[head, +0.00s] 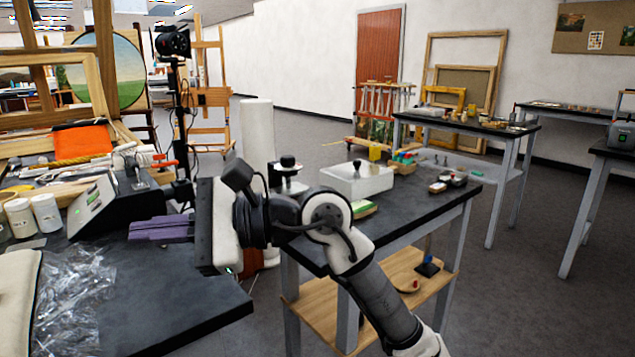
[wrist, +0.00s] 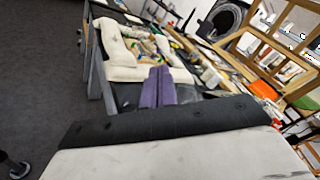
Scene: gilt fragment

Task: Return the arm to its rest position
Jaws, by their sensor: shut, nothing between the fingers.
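My gripper (head: 160,228) is in the head view at the left of centre, with its purple fingers pointing left over the black bench top. The fingers are closed together and hold nothing. The arm reaches up from the lower right and bends at the wrist. In the wrist view my gripper (wrist: 158,88) shows as two purple fingers side by side. I cannot tell the exact height of the fingers above the bench.
The black bench (head: 190,310) on the left carries crumpled clear film (head: 75,290), white jars (head: 45,212) and a device with a screen (head: 95,205). A second table (head: 420,205) holds a white sink-like box (head: 357,180). Grey floor (head: 540,310) is open at right.

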